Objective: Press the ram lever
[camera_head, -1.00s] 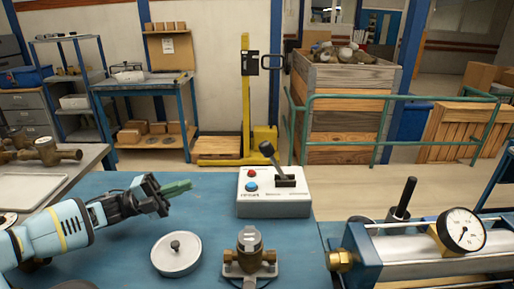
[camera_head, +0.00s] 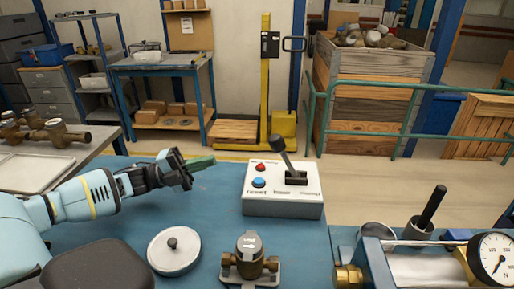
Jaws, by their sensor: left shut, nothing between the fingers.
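A white control box (camera_head: 283,201) stands on the blue bench (camera_head: 215,215) near the middle. My left gripper (camera_head: 204,162) has green fingers that are shut and empty. It is left of the box, apart from it, pointing right towards the lever side. My right gripper is not in view.
A round lidded pan (camera_head: 174,252) and a brass valve body (camera_head: 249,262) stand in front of the box. At right are a cylinder rig with a dial gauge (camera_head: 494,258) and an upright black handle (camera_head: 431,208). A wooden crate (camera_head: 372,100) stands behind a green rail.

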